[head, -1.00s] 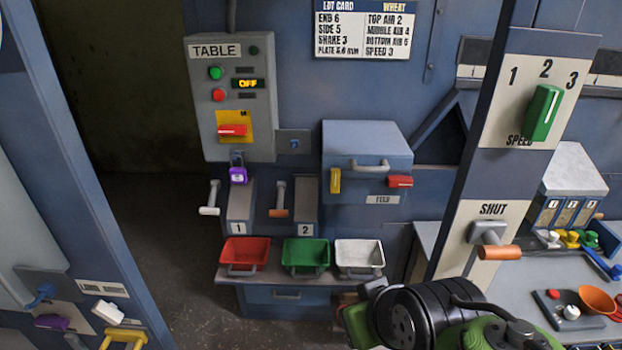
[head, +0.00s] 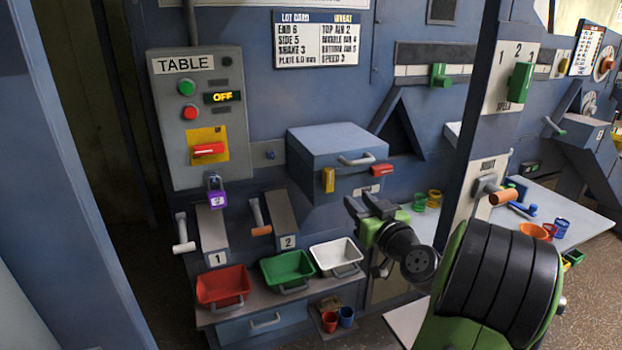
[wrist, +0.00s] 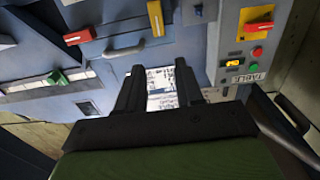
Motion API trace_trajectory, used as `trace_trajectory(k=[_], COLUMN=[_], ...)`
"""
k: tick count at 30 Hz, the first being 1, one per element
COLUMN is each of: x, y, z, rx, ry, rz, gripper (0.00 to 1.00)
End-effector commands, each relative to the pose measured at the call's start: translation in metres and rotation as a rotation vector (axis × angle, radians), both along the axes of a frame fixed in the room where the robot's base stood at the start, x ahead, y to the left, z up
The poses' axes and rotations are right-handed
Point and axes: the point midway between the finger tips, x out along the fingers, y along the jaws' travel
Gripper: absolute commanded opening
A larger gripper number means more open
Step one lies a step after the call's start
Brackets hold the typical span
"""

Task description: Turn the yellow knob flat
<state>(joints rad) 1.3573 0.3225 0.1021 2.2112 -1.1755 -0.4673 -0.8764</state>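The yellow knob (head: 328,180) is upright on the front of the blue box in the head view. In the wrist view, which is turned upside down, the yellow knob (wrist: 155,18) stands upright near the top edge. My gripper (head: 368,207) is in front of the box, below and right of the knob, and apart from it. In the wrist view my gripper (wrist: 160,68) shows two dark fingers spread apart with nothing between them.
Red (head: 222,286), green (head: 287,268) and white (head: 337,256) bins stand on the shelf below. A post (head: 473,150) rises right of my arm.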

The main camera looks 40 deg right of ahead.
Motion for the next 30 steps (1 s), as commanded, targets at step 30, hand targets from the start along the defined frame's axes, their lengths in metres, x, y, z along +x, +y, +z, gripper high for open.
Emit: trace_trajectory(k=[30], x=[0.149], y=[-0.041], z=[0.001], rx=[0.001], ry=[0.003], rz=[0.005], gripper=[0.36])
